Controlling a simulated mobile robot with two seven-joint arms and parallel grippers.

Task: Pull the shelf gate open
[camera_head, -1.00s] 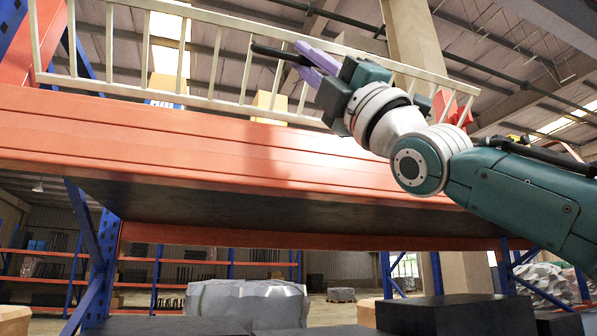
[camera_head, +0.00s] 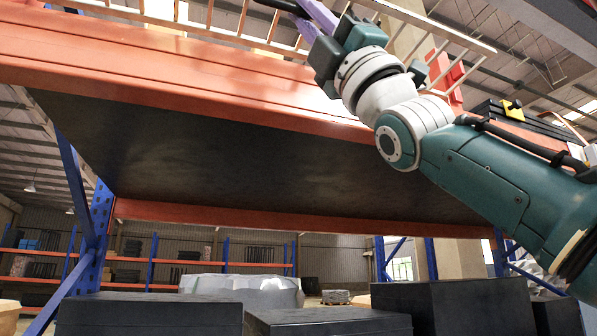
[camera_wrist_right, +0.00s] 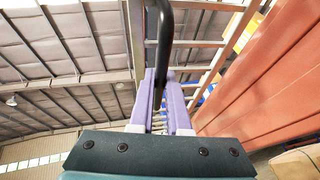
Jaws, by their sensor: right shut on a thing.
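The shelf gate (camera_head: 445,24) is a pale railing with thin bars along the top front of the orange shelf beam. Its upper left part is cut off by the head view's top edge. At its right end the bars slant from the beam up to the top rail. My right gripper (camera_head: 312,14) has purple fingers, shut on the gate's black handle (camera_head: 275,4). In the right wrist view the fingers (camera_wrist_right: 160,95) close around the black handle (camera_wrist_right: 165,40), with the gate's bars (camera_wrist_right: 197,43) beside it. My left gripper is not in view.
The orange shelf beam (camera_head: 180,75) spans the view just below my right gripper, with a dark shelf underside (camera_head: 250,155). Blue posts (camera_head: 98,225) support it. Dark boxes (camera_head: 450,300) stand low in front. A wrapped grey load (camera_head: 265,288) is behind them.

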